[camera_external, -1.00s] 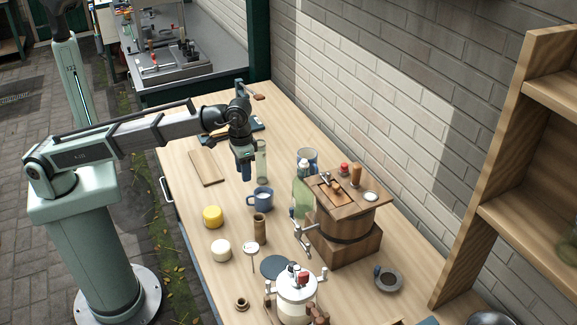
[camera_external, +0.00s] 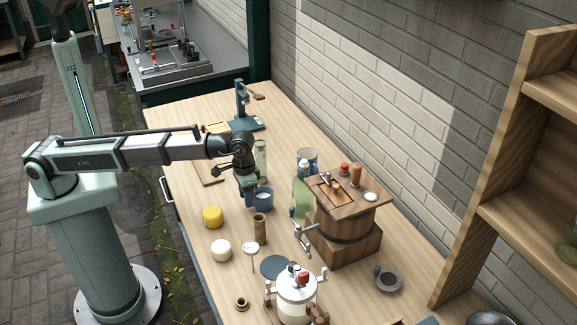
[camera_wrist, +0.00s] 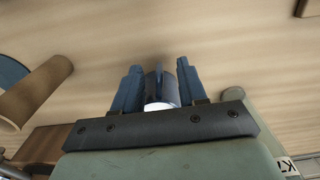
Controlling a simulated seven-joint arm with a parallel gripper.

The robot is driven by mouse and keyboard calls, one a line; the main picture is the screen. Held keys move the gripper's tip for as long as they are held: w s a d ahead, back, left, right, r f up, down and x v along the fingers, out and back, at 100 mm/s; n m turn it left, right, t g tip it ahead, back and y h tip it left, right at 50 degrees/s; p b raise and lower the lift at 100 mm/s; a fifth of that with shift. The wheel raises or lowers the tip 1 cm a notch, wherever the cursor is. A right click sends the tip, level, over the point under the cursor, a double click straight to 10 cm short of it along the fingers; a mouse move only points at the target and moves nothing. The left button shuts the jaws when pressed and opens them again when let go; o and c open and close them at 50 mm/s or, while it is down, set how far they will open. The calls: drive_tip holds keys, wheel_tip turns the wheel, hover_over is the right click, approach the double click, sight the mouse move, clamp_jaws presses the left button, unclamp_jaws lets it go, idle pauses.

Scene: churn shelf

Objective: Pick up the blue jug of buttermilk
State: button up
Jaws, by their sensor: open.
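The blue jug (camera_external: 265,199) stands on the wooden table in the external view, partly hidden behind my gripper (camera_external: 250,203). In the wrist view the jug (camera_wrist: 154,86) shows between the two blue fingers of my gripper (camera_wrist: 158,68), with white contents at its near side. The fingers are apart, one on each side of the jug, and a gap shows on the right side. The jug appears upright and not gripped. I cannot tell exactly how far down the fingers reach.
A brown wooden cylinder (camera_external: 260,228) stands close in front of the jug. A yellow round (camera_external: 213,217) and a cream round (camera_external: 221,250) lie nearer. A green bottle (camera_external: 301,196) and a wooden churn (camera_external: 345,225) stand to the right. A green glass (camera_external: 261,158) is behind.

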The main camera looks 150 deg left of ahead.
drive_tip(key=shift+w+f, duration=0.1)
drive_tip(key=shift+f, duration=1.35)
drive_tip(key=shift+c, duration=0.2)
clamp_jaws()
